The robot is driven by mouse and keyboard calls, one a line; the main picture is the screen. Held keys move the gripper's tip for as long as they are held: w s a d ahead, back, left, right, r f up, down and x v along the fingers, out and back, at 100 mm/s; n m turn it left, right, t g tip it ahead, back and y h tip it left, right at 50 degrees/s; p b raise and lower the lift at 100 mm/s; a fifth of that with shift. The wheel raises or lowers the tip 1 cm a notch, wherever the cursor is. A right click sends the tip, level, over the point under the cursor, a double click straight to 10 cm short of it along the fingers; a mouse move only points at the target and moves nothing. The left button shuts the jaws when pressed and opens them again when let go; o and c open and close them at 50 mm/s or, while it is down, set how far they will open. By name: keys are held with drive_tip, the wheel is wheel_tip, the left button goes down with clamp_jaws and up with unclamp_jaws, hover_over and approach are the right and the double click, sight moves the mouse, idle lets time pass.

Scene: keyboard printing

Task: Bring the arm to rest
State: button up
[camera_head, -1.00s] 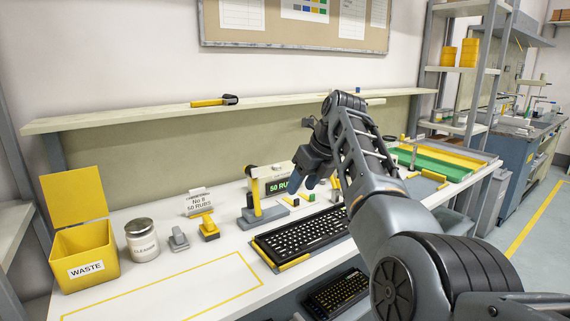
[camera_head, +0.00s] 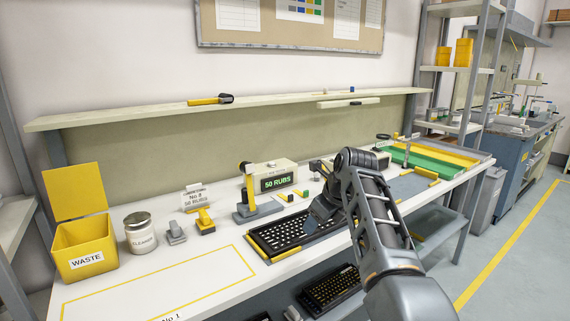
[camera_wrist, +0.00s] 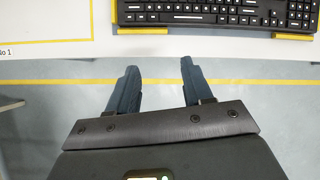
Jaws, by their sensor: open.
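My gripper (camera_wrist: 158,85) is open and empty in the wrist view, its two dark fingers apart over the floor in front of the bench edge. In the head view my arm is folded, its elbow up over the right part of the bench, and it hides part of the keyboard. The black keyboard (camera_head: 290,233) lies on the bench in a holder with yellow ends; it also shows at the top right of the wrist view (camera_wrist: 215,12).
A second keyboard (camera_head: 335,290) lies on a lower shelf. A wall shelf (camera_head: 150,113) runs behind. The floor at right is clear.

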drive_tip(key=s+d+f+n+t+h, duration=0.1)
drive_tip(key=s+d+f+n, duration=0.1)
drive_tip(key=s+d+f, duration=0.3)
drive_tip(key=s+d+f+n+t, duration=0.1)
drive_tip(key=s+f, duration=0.1)
drive_tip(key=f, duration=0.5)
drive_tip(key=s+d+f+n+h, duration=0.1)
drive_tip(key=s+d+f+n, duration=0.2)
drive_tip(key=f, duration=0.4)
drive_tip(key=s+d+f+n+t+h, duration=0.1)
drive_tip(key=s+d+f+n, duration=0.25)
drive_tip(key=s, duration=0.65)
drive_tip(key=s+d+f+n+t, duration=0.2)
drive_tip(key=s+f+n, duration=0.15)
drive_tip(key=s, duration=0.55)
drive_tip(key=s+r+n+t, duration=0.1)
drive_tip(key=s+r+n, duration=0.25)
drive_tip(key=s, duration=0.75)
drive_tip(key=s+r+n+t, duration=0.1)
drive_tip(key=s+r+n, duration=0.25)
drive_tip(key=s, duration=0.85)
drive_tip(key=s+a+r+n+t, duration=0.1)
drive_tip(key=s+r+n+t, duration=0.1)
drive_tip(key=s+r+n, duration=0.5)
drive_tip(key=s+r, duration=0.6)
drive_tip(key=r, duration=0.4)
drive_tip(key=shift+s+a+t, duration=0.15)
drive_tip(key=shift+s+t, duration=0.1)
drive_tip(key=shift+t, duration=0.15)
